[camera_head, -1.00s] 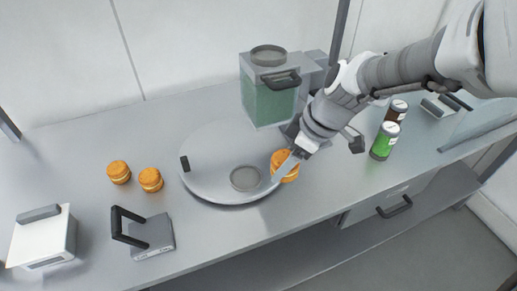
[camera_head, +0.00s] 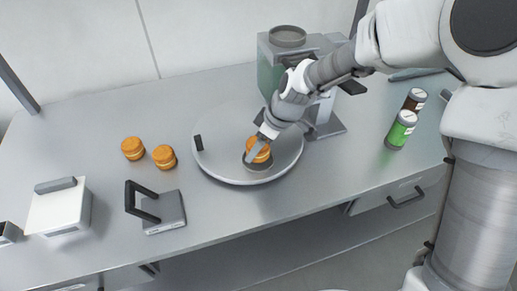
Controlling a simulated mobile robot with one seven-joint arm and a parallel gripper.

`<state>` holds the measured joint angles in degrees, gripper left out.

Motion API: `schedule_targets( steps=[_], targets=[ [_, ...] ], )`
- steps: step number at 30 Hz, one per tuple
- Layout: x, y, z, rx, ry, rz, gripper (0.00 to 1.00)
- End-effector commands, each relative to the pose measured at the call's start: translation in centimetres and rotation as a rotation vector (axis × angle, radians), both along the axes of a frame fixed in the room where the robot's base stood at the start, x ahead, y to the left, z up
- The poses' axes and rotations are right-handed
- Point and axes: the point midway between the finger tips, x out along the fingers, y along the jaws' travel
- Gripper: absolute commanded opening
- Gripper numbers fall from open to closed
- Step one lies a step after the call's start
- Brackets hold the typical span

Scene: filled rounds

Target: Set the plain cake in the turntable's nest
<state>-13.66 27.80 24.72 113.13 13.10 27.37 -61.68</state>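The turntable (camera_head: 222,160) is a round grey plate with a small black block on its left rim. Its nest (camera_head: 259,167) is a darker round seat toward the front right of the plate. The orange-brown plain cake (camera_head: 261,156) is at the nest, over its back part. I cannot tell whether it touches the seat. My gripper (camera_head: 259,147) reaches down from the upper right and is shut on this cake. A pale finger covers part of the cake's left side, and the other finger is hard to make out.
Two similar cakes (camera_head: 133,148) (camera_head: 164,157) stand left of the turntable. A black-handled grey block (camera_head: 165,211) and a white box (camera_head: 59,210) are at the front left. A green-filled dispenser (camera_head: 268,75) stands behind. Green (camera_head: 401,130) and brown (camera_head: 414,101) jars are at right.

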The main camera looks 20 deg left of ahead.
Motion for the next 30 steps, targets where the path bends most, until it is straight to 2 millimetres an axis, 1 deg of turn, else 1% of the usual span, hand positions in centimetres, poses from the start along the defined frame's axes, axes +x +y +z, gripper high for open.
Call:
schedule_targets(
  steps=[1, 4, 11, 15, 16, 19, 26, 30],
  targets=[
    [-0.1, 0.0, -0.9, -0.001, 0.004, -0.001, 0.52],
    [0.0, 0.0, -1.9, 0.000, 0.001, -0.002, 0.52],
    [0.0, 0.0, -2.0, 0.001, -0.001, -0.001, 0.52],
    [0.0, 0.0, -2.5, 0.001, -0.001, -0.001, 0.52],
    [0.0, 0.0, -2.3, 0.001, -0.001, -0.001, 0.82],
    [0.0, 0.0, -2.3, 0.000, 0.000, -0.001, 1.00],
    [0.0, 0.0, -2.3, 0.000, 0.001, -0.001, 1.00],
    [0.0, 0.0, -1.8, -0.001, 0.001, 0.000, 1.00]
  ],
)
